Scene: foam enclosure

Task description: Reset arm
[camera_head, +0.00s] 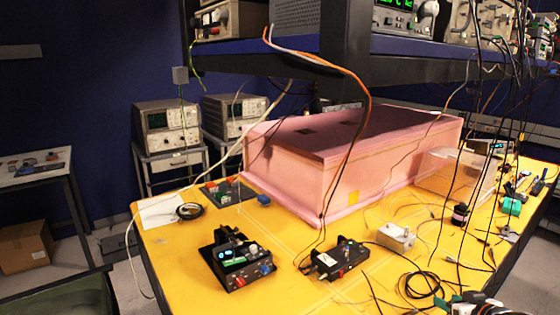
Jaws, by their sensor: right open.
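My right gripper (468,303) shows only in part at the bottom right edge of the head view, low over the front of the yellow table (190,262). It is open, and I see nothing between its fingers. The picture edge cuts off the rest of the arm. My left gripper is not in view. A large pink foam enclosure (345,172) stands on the table, well beyond my right gripper and apart from it.
A black control box (238,262), a smaller black box (336,258) and a silver box (396,236) stand in front of the enclosure. Loose cables (425,285) lie near my right gripper, and others hang from the overhead shelf (420,55).

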